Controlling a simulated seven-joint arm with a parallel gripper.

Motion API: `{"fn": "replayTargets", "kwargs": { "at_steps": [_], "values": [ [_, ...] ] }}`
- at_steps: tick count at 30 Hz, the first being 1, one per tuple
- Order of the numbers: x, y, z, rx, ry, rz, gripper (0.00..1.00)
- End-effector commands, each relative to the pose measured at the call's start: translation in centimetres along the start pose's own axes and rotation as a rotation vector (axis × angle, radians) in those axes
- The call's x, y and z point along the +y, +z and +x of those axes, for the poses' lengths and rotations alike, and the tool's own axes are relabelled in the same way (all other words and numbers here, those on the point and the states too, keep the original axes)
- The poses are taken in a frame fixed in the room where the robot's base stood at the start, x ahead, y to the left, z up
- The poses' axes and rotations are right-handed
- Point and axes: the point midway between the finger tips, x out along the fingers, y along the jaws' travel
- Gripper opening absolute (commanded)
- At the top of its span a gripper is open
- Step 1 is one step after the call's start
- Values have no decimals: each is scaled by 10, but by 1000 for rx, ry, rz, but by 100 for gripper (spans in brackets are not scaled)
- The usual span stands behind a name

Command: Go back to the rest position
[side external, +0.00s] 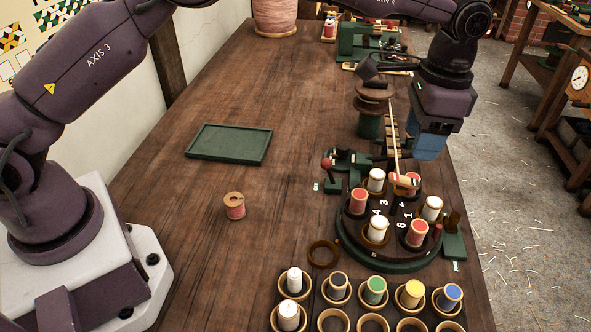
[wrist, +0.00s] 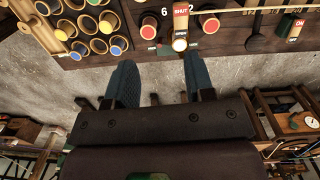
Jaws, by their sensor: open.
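My gripper (side external: 428,156) hangs at the right edge of the bench, beyond the round spool turntable (side external: 350,248) and apart from it. In the wrist view my gripper (wrist: 160,66) has its two blue fingers spread wide, with only grey floor between them. The turntable holds several red and white spools around white numbers. A lone red spool (side external: 235,207) stands upright on the bench at the left.
A green tray (side external: 229,157) lies on the bench. A rack of spools in cups (side external: 334,322) stands at the front. A green machine (side external: 369,126) with a brown spool stands close to my gripper. The bench's middle is mostly clear. A sign reading SHUT (wrist: 181,11) shows in the wrist view.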

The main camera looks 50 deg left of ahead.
Motion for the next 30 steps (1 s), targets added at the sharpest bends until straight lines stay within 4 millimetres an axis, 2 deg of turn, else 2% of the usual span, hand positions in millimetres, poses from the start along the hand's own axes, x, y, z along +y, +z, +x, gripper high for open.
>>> {"fn": "replayTargets", "kwargs": {
  "at_steps": [1, 5, 8, 15, 19, 24, 27, 30],
  "values": [
    [1, 14, -11, 10, -14, -18, 49],
    [2, 54, -34, 43, -42, -87, 49],
    [1, 92, -52, 74, -65, -156, 49],
    [2, 192, -80, 170, -106, -348, 49],
    [8, 246, -86, 235, -118, -458, 49],
    [21, 311, -84, 332, -126, -591, 49],
    [30, 340, -80, 391, -131, -650, 49],
    [36, 359, -81, 441, -139, -687, 49]
  ]
}}
